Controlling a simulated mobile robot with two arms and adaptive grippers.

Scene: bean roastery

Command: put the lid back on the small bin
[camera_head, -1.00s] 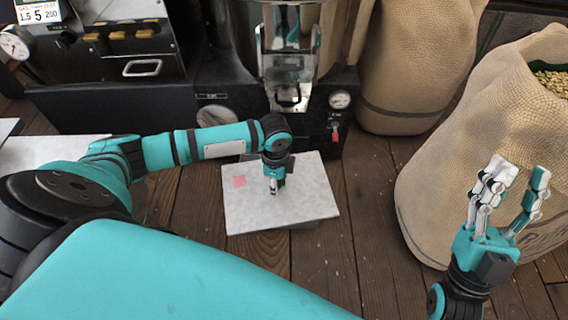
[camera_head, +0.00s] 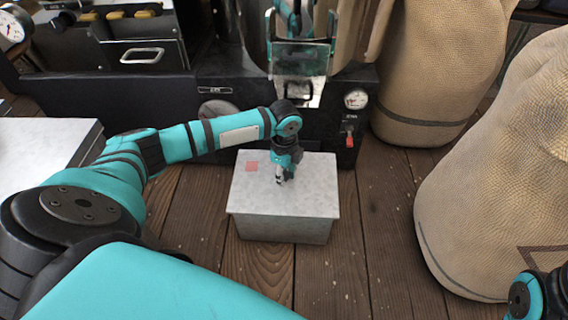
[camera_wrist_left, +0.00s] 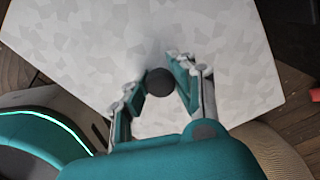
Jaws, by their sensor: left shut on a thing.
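The small bin (camera_head: 285,230) is a grey metal box on the plank floor in the middle of the head view. Its flat mottled grey lid (camera_head: 315,190), with a pink square near one corner, lies squarely over its top. Whether a thin gap is left under the lid cannot be told. The lid fills much of the left wrist view (camera_wrist_left: 220,50). My left gripper (camera_head: 281,180) points down at the lid's middle, its fingers around the dark round knob (camera_wrist_left: 160,82). The inside of the bin is hidden. My right gripper is outside the views.
A black roasting machine (camera_head: 180,95) stands close behind the bin. Large burlap sacks (camera_head: 440,75) stand behind and to the right. A larger grey box (camera_head: 40,140) is at the left. Floor in front and right of the bin is bare.

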